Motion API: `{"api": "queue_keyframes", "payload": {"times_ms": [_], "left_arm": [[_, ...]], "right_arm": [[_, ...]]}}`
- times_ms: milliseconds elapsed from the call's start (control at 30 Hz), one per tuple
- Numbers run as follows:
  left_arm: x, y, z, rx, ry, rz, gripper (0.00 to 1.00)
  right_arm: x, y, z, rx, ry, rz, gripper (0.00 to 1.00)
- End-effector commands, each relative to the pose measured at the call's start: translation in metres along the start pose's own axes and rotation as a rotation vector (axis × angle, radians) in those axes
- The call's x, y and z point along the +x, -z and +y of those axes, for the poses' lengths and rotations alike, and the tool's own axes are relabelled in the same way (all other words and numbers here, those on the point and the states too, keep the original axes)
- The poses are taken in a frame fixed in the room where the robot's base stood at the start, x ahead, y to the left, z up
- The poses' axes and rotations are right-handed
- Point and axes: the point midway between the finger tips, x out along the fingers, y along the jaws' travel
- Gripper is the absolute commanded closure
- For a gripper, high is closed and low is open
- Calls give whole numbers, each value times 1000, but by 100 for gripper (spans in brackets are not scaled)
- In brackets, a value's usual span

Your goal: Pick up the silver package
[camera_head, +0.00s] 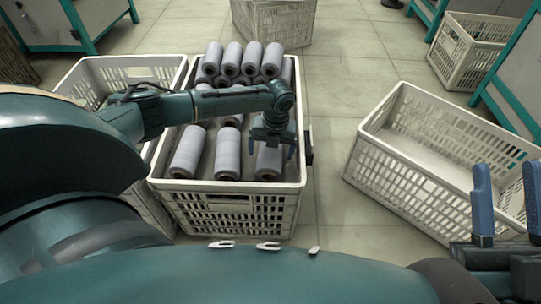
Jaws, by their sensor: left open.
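Several silver packages, wound grey cylinders with dark core ends, lie in a white slatted crate (160,184) in the middle. They are stacked higher at the back. In the front row, one silver package (269,164) lies at the right, partly hidden by my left gripper (272,149). That gripper points down over this package with its blue fingers apart, one to each side of it in the picture. I cannot tell whether they touch it. My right gripper (507,205) is at the right edge, fingers up and apart, with nothing between them.
An empty-looking white crate (400,167) stands on the right. Another white crate (120,67) adjoins the package crate on the left, partly hidden by my arm. More crates (288,27) and green-framed machines stand behind. Tiled floor (340,80) is clear between the crates.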

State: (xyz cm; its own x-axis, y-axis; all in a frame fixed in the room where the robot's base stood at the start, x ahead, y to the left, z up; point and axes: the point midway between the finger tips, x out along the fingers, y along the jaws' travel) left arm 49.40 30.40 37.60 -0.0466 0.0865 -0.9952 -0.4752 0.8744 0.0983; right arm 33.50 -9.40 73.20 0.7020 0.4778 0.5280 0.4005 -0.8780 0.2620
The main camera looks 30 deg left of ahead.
Motion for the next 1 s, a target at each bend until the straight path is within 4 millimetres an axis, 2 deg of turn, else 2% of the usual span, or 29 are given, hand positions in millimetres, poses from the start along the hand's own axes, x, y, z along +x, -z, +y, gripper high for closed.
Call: {"api": "queue_keyframes", "payload": {"times_ms": [133,800,1000], "left_arm": [[-1,0,0,0,0,0,11],[-1,0,0,0,1,0,66],[-2,0,0,0,1,-1,67]], "right_arm": [[0,1,0,0,0,-1,64],[0,0,0,1,0,-3,64],[0,0,0,1,0,-3,64]]}}
